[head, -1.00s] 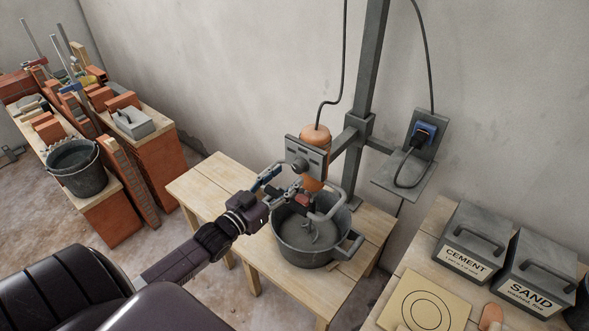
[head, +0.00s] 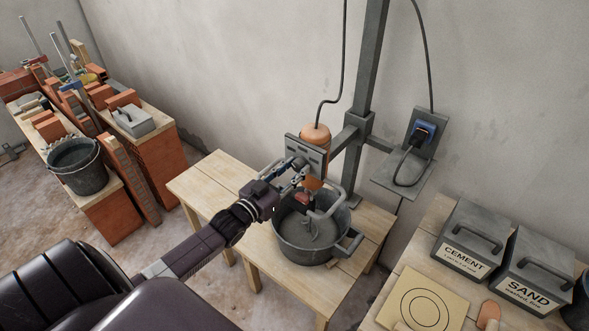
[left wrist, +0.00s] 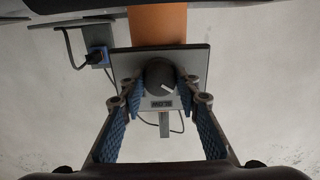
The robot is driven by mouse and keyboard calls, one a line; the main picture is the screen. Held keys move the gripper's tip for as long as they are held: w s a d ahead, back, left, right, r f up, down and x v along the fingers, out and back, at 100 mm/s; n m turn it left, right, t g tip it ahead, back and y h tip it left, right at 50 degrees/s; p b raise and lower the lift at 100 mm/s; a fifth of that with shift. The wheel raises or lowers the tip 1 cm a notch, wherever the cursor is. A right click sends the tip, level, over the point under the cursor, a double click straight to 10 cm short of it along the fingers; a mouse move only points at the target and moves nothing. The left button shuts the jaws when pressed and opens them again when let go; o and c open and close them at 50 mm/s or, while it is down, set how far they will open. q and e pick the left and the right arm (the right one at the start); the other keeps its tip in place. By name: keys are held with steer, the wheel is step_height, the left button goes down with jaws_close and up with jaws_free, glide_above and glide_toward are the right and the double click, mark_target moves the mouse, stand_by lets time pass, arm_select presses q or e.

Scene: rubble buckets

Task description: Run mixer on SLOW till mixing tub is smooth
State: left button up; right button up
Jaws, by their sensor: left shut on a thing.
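The orange mixer (head: 315,134) hangs on a grey stand over the dark mixing tub (head: 292,246). The tub stands on a wooden table and holds grey mix; its surface is partly hidden and too small to judge closely. The mixer's grey control panel (head: 316,152) carries a round dark knob (left wrist: 159,74) with a white mark. A SLOW label (left wrist: 162,103) shows upside down beside the knob in the left wrist view. My left gripper (head: 297,167) is shut on the knob, its blue-padded fingers (left wrist: 160,92) on either side. My right gripper is out of view.
Lidded CEMENT (head: 468,235) and SAND (head: 538,268) boxes stand on the right table. A blue plug (head: 425,130) sits in the wall-side socket. A bucket (head: 77,166) and bricks (head: 122,99) are at the left. The floor between is open.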

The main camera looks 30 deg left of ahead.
arm_select(q)
steer(key=shift+c, duration=1)
steer(key=shift+m, duration=0.4)
steer(key=m, duration=1)
steer(key=o, duration=1.2)
steer(key=shift+c, duration=0.2)
